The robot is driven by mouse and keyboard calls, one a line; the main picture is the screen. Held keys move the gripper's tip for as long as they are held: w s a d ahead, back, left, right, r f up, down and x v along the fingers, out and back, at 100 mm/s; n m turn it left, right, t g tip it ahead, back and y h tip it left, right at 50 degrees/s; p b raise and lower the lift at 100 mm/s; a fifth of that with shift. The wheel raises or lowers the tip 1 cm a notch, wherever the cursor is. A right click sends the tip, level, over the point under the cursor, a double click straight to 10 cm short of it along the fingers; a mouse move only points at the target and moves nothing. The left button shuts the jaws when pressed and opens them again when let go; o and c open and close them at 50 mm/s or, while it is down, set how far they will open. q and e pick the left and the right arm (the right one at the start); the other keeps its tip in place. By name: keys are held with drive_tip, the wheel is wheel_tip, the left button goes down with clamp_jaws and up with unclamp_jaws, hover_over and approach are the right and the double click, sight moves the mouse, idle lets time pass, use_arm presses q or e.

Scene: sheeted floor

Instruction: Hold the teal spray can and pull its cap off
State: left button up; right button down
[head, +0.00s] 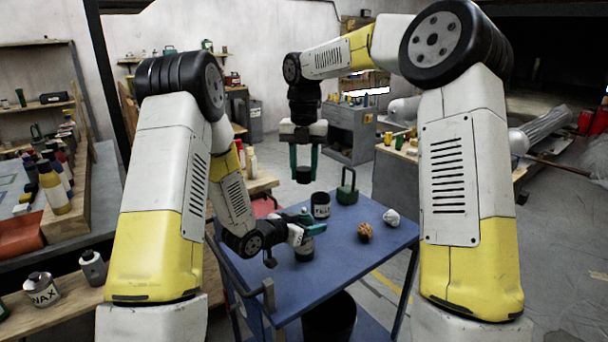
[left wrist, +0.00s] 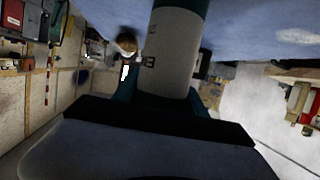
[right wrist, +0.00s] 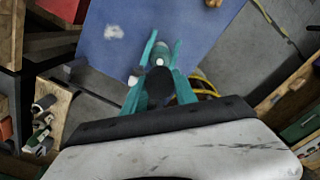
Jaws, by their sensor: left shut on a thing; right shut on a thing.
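The spray can (head: 304,252) stands roughly upright on the blue cart top (head: 340,262). My left gripper (head: 309,229) is shut around its body from the side. In the left wrist view the can's grey body (left wrist: 172,55) with a teal band sits between the fingers. My right gripper (head: 303,166) is higher, pointing down, shut on the dark cap (head: 303,174). The cap is clear of the can, with a visible gap. In the right wrist view the cap (right wrist: 159,88) sits between the fingers, and the can's pale nozzle (right wrist: 156,64) shows beyond it.
A dark labelled tin (head: 320,205) and a green handled can (head: 347,190) stand behind the spray can. A brown ball (head: 365,232) and a crumpled white lump (head: 391,217) lie to the right. The cart's front right is bare. A wooden bench with a wax tin (head: 41,290) is at left.

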use_arm(q)
drive_tip(key=o, duration=1.5)
drive_tip(key=shift+a, duration=0.1)
